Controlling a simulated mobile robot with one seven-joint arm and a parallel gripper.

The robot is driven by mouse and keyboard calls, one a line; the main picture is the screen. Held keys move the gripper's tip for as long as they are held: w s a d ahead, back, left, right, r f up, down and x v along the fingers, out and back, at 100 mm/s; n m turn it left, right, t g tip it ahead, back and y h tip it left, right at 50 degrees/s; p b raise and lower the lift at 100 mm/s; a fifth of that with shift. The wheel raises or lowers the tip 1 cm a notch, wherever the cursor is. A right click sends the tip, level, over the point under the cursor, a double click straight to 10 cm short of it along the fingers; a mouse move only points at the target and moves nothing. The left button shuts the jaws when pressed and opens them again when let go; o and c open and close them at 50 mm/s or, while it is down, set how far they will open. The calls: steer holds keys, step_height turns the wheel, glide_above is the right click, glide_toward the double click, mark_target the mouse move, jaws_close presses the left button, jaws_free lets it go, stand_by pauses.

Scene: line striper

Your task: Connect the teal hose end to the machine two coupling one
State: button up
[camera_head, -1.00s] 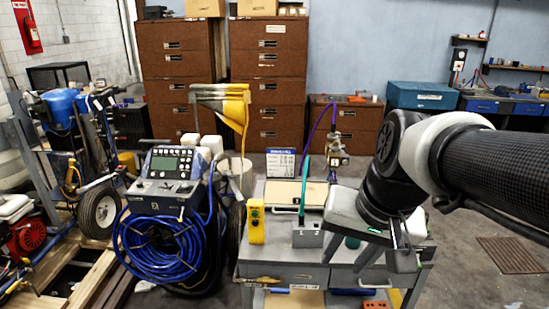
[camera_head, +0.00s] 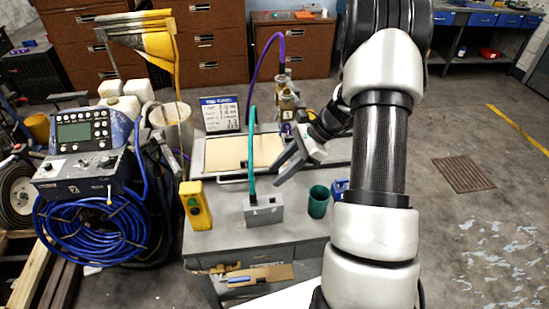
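The teal hose (camera_head: 251,150) stands upright out of a grey box (camera_head: 265,210) on the cart top, its upper end free in the air. My gripper (camera_head: 279,172) is just right of the hose and above the box, apart from the hose. Its fingers look spread, with nothing seen between them. A brass-coloured machine (camera_head: 287,103) with a small "1" label stands behind my gripper, and a purple hose (camera_head: 262,60) arches to its top. I cannot tell which fitting is machine two coupling one.
A yellow control box (camera_head: 196,206) and a green cup (camera_head: 318,201) stand on the cart (camera_head: 225,238) near the grey box. A printed sign (camera_head: 222,114) stands at the cart's back left. A machine with coiled blue hose (camera_head: 90,235) is at left.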

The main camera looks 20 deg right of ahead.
steer(key=shift+s+b+x, duration=0.1)
steer(key=shift+b+x, duration=1.3)
steer(key=shift+x, duration=1.1)
steer(key=shift+s+b+x, duration=0.15)
steer(key=shift+b+x, duration=1.2)
steer(key=shift+x, duration=1.1)
jaws_close()
